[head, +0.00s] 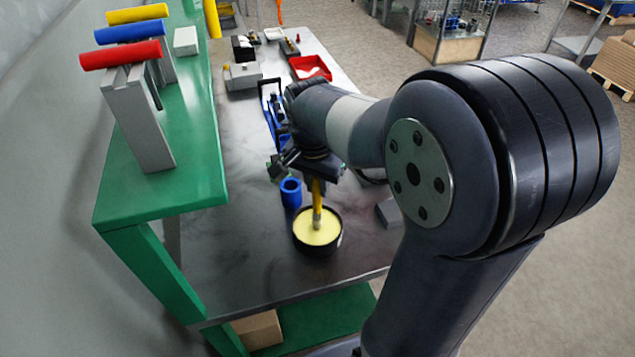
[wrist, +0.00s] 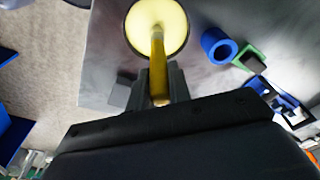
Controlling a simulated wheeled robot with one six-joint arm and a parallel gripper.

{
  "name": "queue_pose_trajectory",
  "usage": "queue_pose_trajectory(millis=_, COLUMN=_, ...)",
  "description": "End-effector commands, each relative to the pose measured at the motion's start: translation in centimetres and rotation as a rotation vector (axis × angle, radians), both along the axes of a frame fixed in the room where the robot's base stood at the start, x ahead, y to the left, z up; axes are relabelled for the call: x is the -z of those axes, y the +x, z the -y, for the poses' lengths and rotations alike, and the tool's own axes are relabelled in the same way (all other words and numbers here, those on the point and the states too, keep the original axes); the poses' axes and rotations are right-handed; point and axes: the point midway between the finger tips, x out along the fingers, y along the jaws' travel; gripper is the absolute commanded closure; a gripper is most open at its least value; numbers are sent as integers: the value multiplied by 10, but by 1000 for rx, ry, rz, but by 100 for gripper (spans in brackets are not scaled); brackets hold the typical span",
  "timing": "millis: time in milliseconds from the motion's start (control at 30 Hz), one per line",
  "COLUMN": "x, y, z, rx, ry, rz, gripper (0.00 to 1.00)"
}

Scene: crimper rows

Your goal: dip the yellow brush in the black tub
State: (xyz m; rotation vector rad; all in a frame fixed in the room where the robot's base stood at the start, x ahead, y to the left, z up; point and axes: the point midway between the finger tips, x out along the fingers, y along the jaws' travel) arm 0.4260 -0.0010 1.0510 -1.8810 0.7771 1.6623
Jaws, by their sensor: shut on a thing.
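The yellow brush (head: 317,201) is held upright in my gripper (head: 312,176), its lower end at the pale yellow contents of the black tub. The black tub (head: 319,249) stands near the front edge of the dark tabletop. In the wrist view the brush (wrist: 158,62) runs from between my gripper's fingers (wrist: 158,85) to the middle of the tub (wrist: 186,40). My gripper is shut on the brush handle. How deep the brush tip sits in the contents cannot be told.
A blue cup (head: 291,193) stands just behind the tub, with a green piece (wrist: 250,57) beside it. A grey block (head: 389,212) lies to the right. A green shelf (head: 190,190) with red, blue and yellow rollers overhangs the left. A red tray (head: 310,67) is farther back.

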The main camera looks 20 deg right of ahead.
Motion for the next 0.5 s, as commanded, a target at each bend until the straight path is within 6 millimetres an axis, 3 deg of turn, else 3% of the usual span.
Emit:
queue_pose_trajectory(millis=233, x=-1, y=-1, z=0, rx=0, ry=-1, rz=-5, gripper=100)
queue_pose_trajectory(millis=500, x=-23, y=-1, z=0, rx=0, ry=0, rz=-3, gripper=100)
